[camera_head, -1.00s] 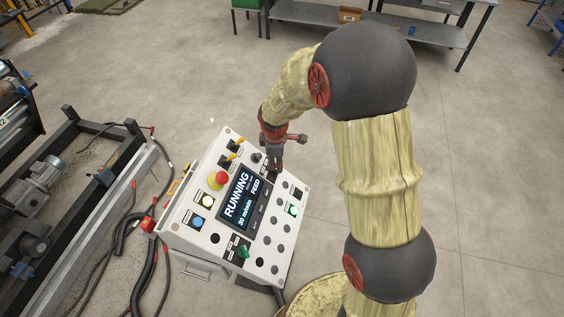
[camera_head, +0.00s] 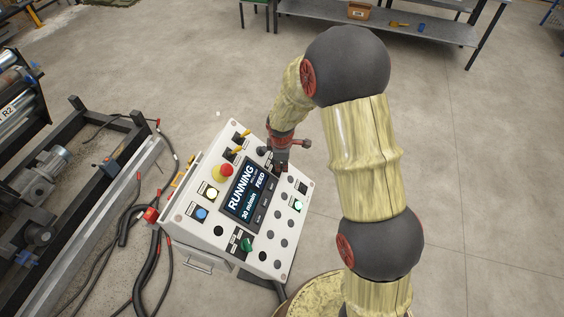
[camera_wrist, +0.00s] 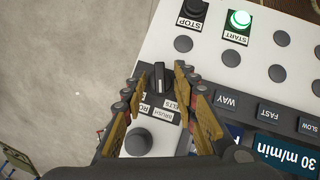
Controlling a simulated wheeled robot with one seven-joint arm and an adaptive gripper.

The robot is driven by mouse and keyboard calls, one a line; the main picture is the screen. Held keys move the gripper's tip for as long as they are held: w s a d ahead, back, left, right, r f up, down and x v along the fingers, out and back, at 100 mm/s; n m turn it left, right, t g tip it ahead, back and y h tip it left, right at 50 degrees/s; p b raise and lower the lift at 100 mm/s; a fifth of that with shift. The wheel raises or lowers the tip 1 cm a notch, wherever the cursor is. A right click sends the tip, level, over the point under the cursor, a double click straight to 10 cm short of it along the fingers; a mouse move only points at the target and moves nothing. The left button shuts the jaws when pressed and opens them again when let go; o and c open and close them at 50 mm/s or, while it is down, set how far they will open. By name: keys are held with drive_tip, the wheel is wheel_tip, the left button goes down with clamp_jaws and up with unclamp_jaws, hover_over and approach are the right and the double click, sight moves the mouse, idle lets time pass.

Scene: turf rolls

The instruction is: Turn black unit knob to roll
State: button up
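The black unit knob (camera_wrist: 159,76) stands on the white control panel (camera_wrist: 160,45) in the wrist view. The printed labels beside it are upside down and partly covered; "BRUSH" and parts of "ROLL" and "BELTS" show. My gripper (camera_wrist: 155,80) is open, with one finger on each side of the knob. I cannot tell whether either finger touches it. In the head view my gripper (camera_head: 281,166) is at the panel's upper right edge and hides the knob. The panel's screen (camera_head: 244,190) reads RUNNING, FEED and 30 m/min.
Near the knob are a dark round button (camera_wrist: 138,141), a black stop button (camera_wrist: 192,13) and a lit green start button (camera_wrist: 239,19). A red emergency stop (camera_head: 226,170) and green knob (camera_head: 246,244) are farther left and below.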

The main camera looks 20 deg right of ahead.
drive_tip(key=shift+c, duration=0.8)
drive_tip(key=shift+r, duration=0.1)
clamp_jaws()
drive_tip(key=shift+w+r, duration=0.15)
drive_tip(key=p, duration=0.1)
drive_tip(key=m+p, duration=0.1)
drive_tip(key=p, duration=0.1)
drive_tip(key=shift+w+r+g, duration=0.15)
drive_tip(key=shift+r+g, duration=0.1)
drive_tip(key=shift+g, duration=0.05)
drive_tip(key=shift+w+d+m+g+y+p, duration=0.15)
drive_tip(key=shift+m+g+y+p, duration=0.2)
drive_tip(key=shift+m+p, duration=0.45)
drive_tip(key=shift+f+m+g+y+p, duration=0.15)
drive_tip(key=shift+m+g+y+p, duration=0.1)
drive_tip(key=shift+m+g+p, duration=0.2)
drive_tip(key=shift+w+d+f+m+g+y, duration=0.15)
drive_tip(key=shift+m+g+y, duration=0.6)
drive_tip(key=shift+m, duration=0.5)
